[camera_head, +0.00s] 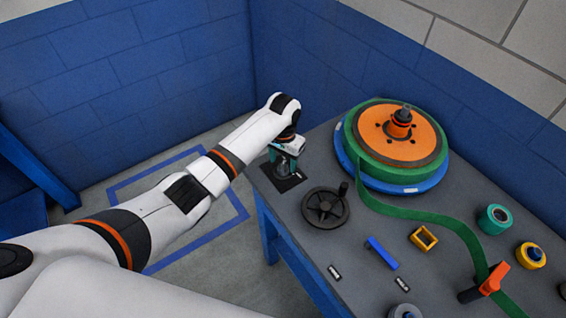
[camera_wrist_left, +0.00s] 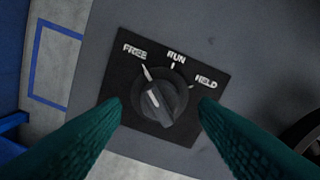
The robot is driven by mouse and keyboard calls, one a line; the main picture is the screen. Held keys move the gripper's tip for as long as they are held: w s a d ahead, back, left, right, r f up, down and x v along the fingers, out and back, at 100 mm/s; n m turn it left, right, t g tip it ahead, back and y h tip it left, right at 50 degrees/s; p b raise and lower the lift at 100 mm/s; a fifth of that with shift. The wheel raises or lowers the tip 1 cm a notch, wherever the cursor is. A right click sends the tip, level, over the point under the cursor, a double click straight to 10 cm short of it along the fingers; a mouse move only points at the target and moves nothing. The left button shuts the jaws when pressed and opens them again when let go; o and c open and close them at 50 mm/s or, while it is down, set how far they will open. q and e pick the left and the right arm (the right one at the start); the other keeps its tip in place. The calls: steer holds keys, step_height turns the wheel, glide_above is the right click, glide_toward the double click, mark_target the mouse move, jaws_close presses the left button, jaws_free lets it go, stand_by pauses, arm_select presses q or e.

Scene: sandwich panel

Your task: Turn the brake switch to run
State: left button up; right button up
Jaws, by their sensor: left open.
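The brake switch is a dark round knob (camera_wrist_left: 162,102) on a black square plate (camera_wrist_left: 200,123), marked FREE, RUN and HOLD. Its raised grip and pale line point up-left in the left wrist view, toward the FREE mark. My left gripper (camera_wrist_left: 161,105) is open, with one teal finger on each side of the knob; contact cannot be told. In the head view my left gripper (camera_head: 285,163) is over the black plate (camera_head: 291,184) at the table's left corner and hides most of the knob. My right gripper is not in view.
A black handwheel (camera_head: 326,208) stands close right of the switch. Behind it is a large reel (camera_head: 372,160) with a green strap. A blue bar (camera_head: 382,253), a yellow square piece (camera_head: 424,238) and an orange-handled lever (camera_head: 494,278) are farther right on the grey table.

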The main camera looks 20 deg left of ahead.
arm_select(q)
steer(key=shift+f, duration=1.3)
steer(key=c, duration=1)
steer(key=shift+o, duration=0.2)
steer(key=shift+m, duration=0.4)
steer(key=shift+r+m+p, duration=0.1)
steer(key=shift+m+p, duration=0.35)
steer(key=shift+m, duration=0.05)
steer(key=m, duration=0.2)
steer(key=shift+m+p, duration=0.3)
steer(key=shift+p, duration=0.05)
steer(key=m, duration=0.5)
steer(key=shift+p, duration=0.3)
steer(key=shift+m, duration=0.4)
